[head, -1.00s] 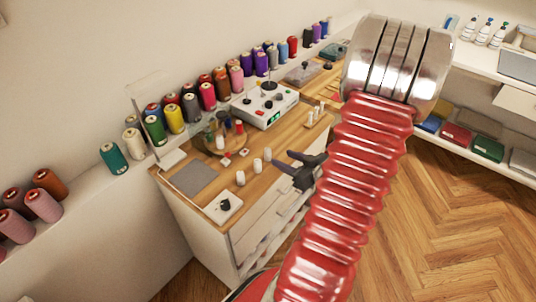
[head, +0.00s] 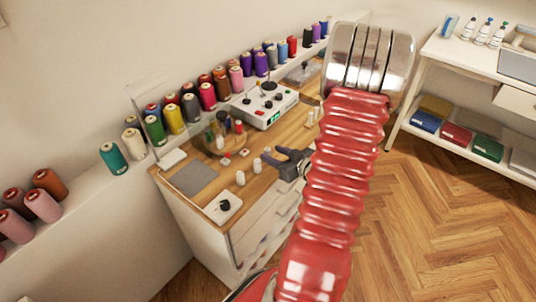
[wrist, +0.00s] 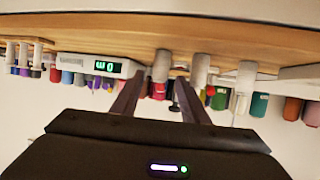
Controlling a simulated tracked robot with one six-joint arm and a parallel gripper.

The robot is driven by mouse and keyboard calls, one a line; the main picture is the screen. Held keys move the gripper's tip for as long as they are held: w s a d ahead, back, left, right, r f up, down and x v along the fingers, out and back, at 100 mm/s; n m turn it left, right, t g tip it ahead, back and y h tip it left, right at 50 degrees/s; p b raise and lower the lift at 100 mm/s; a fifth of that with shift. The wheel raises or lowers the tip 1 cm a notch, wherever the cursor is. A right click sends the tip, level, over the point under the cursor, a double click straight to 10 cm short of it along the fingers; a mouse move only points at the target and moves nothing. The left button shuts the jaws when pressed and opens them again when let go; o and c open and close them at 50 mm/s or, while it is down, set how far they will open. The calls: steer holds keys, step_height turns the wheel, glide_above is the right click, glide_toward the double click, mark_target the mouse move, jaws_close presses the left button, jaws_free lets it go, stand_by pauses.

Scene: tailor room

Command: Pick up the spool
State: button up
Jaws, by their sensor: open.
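Small white spools stand upright on the wooden tabletop; the pictures do not show which one is the task's spool. In the head view one spool (head: 257,165) is just left of my gripper (head: 270,156) and another (head: 240,178) is nearer the front. My gripper is open, reaching in low from the table's right side. In the wrist view, which looks upside down, a pale spool (wrist: 161,66) shows between the tips of my gripper (wrist: 156,88). A second spool (wrist: 200,70) is right of it, and a third (wrist: 246,76) farther right. Whether the fingers touch any spool is unclear.
A white control box (head: 265,108) with a green display stands behind on the table (head: 205,153). Large coloured thread cones line the wall ledge. More white spools (head: 312,117) stand at the right.

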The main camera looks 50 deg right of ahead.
mark_target(268, 151)
steer(key=x, duration=0.4)
steer(key=shift+w, duration=0.15)
stand_by(0.4)
jaws_close()
stand_by(0.3)
